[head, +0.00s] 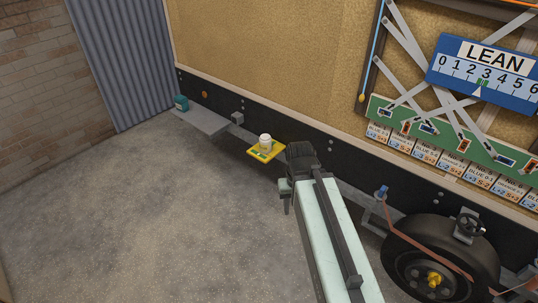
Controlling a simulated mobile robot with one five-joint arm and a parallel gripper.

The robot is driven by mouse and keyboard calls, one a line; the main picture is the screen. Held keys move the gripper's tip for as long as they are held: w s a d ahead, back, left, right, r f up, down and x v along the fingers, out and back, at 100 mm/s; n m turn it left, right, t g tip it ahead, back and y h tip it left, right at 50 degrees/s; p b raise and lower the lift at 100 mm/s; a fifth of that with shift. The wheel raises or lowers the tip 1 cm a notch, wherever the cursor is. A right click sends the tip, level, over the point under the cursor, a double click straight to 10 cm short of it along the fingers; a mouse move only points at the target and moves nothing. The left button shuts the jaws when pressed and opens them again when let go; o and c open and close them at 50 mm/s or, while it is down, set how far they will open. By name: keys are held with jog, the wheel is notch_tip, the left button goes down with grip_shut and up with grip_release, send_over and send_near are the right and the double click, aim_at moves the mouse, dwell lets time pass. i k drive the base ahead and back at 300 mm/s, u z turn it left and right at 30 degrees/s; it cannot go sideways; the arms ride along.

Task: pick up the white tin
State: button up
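The white tin (265,141) stands upright on a small yellow plate (259,155) low beside the trailer's dark lower edge. It looks pale with a yellowish band. My arm reaches up from the bottom of the head view. Its end, with my gripper (286,196), is to the right of and nearer than the tin, with a visible gap between them. The fingers are small and partly hidden by the arm, so I cannot tell whether they are open.
A teal tin (181,103) stands on a grey ledge (203,120) farther left. A wheel (408,270) and an orange strap are at the lower right. A board marked LEAN (485,70) hangs on the trailer wall. The concrete floor (150,210) at left is clear.

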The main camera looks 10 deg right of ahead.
aim_at(265, 140)
jog(key=u, duration=0.2)
jog(key=i, duration=0.8)
jog(key=u, duration=1.15)
jog(key=i, duration=0.75)
jog(key=u, duration=0.5)
jog(key=k, duration=0.7)
jog(key=u, duration=0.2)
jog(key=i, duration=0.75)
jog(key=z, duration=0.1)
